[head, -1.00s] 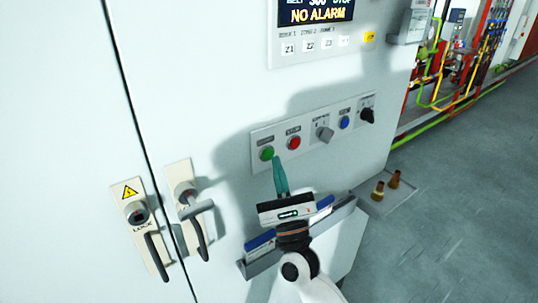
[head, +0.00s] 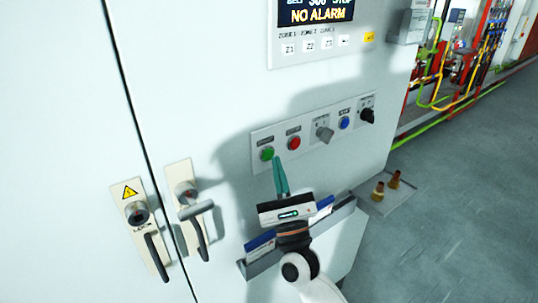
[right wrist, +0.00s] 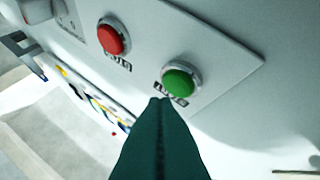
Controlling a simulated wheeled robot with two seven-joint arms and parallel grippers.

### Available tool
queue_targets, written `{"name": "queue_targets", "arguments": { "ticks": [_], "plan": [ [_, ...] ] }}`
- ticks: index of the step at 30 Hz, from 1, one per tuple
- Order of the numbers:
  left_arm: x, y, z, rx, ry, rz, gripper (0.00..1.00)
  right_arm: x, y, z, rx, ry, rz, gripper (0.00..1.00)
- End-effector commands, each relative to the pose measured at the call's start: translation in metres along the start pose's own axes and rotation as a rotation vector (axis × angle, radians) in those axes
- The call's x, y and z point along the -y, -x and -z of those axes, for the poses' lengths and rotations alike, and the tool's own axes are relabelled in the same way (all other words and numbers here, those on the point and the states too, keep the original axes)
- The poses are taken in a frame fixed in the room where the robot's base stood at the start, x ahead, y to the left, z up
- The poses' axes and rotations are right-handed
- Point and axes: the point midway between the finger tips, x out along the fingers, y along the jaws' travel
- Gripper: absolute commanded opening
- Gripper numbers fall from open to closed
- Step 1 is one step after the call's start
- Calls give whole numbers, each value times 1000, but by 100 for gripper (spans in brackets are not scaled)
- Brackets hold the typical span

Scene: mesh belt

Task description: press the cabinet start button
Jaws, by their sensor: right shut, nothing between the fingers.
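The green start button (head: 267,154) sits at the left end of a button strip (head: 318,139) on the white cabinet. The red stop button (head: 294,143) is just right of it. My right gripper (head: 278,159) is shut and empty, its green fingertips pointing up at the panel just right of and below the green button. In the right wrist view the green button (right wrist: 181,80) is just beyond the closed fingertips (right wrist: 162,101), slightly up and right of them. I cannot tell whether the tips touch the panel. My left gripper is not in view.
A grey selector knob (head: 324,134), a blue button (head: 344,123) and a black knob (head: 367,115) continue the strip rightward. A document tray (head: 262,266) juts out below my right gripper. Door handles (head: 200,222) stand out at left. The display (head: 315,13) reads NO ALARM.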

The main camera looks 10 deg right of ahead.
Motion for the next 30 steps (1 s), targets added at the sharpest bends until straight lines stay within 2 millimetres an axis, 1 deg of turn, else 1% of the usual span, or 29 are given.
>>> {"name": "queue_targets", "arguments": {
  "ticks": [16,23,30],
  "plan": [
    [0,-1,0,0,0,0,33,0,0,0,0,0,0,0],
    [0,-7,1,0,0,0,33,4,-4,-4,-1,-1,-1,0],
    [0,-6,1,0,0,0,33,4,-6,-4,0,0,0,0]
  ]
}}
